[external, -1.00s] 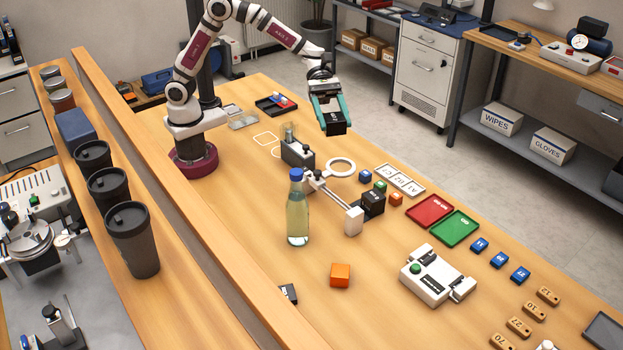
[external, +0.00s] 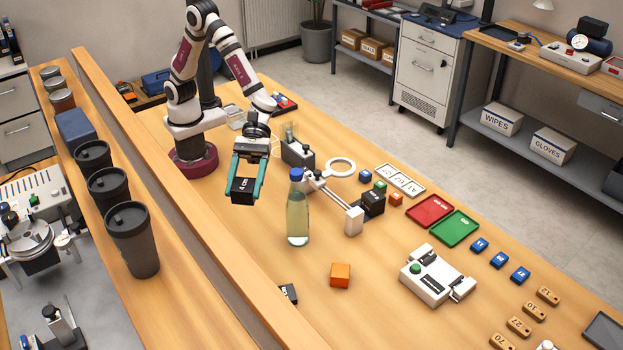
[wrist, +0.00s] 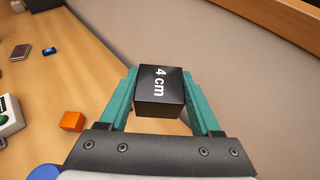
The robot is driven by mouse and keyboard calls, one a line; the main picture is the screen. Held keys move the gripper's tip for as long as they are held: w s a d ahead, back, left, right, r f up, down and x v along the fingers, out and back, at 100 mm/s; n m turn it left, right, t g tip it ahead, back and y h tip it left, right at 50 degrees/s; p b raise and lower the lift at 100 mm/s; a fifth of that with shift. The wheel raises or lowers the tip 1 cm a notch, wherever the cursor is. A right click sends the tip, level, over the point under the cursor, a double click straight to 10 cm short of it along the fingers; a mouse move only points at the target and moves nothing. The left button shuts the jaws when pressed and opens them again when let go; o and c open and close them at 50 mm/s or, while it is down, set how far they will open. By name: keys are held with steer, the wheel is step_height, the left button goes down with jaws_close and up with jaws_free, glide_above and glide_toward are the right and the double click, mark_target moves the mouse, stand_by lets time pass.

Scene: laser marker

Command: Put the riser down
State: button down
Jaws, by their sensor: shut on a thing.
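The riser is a black block marked "4 cm" (external: 243,186), and it also shows in the wrist view (wrist: 160,91). My gripper (external: 246,188) has teal fingers shut on the riser from both sides. It holds the riser to the left of the clear bottle, near the long wooden ledge. In the wrist view the label faces the camera and the riser sits between the fingertips. The riser appears raised above the table, but its exact height is hard to tell.
A bottle with a blue cap (external: 297,212) stands close to the right of my gripper. The laser marker rail with a ring (external: 340,167) lies behind it. An orange cube (external: 340,275) and a small dark object (external: 288,293) are nearer the front. The wooden ledge (external: 200,210) borders the left.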

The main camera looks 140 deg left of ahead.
step_height(320, 180, down, 22)
steer(key=shift+f, duration=0.1)
steer(key=shift+c, duration=0.4)
jaws_free()
steer(key=shift+f, duration=0.15)
